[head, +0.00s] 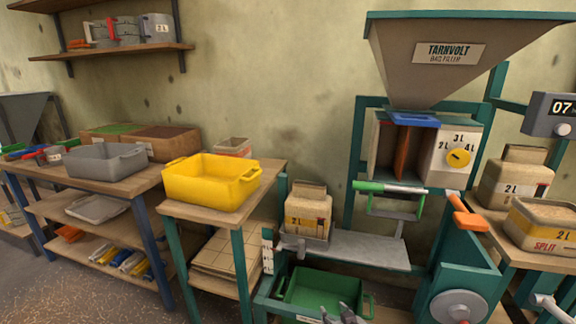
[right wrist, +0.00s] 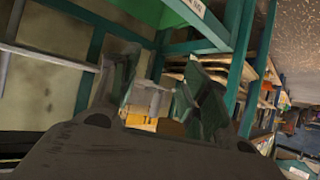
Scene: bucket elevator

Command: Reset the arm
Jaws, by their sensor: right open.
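My right gripper (head: 341,314) shows at the bottom edge of the head view, in front of the green bin (head: 318,289). Only its fingertips show there. In the right wrist view its two dark fingers (right wrist: 155,80) stand apart with nothing held between them. A grey shape and a yellow patch show beyond the fingers, too unclear to name. My left gripper is in neither view.
The bag filler's hopper (head: 440,75) stands above a grey shelf (head: 360,249) with a 2 L bag (head: 307,212). An orange lever (head: 466,214) juts out at right. A yellow bin (head: 210,182) sits on the left table. More bags (head: 514,180) stand at right.

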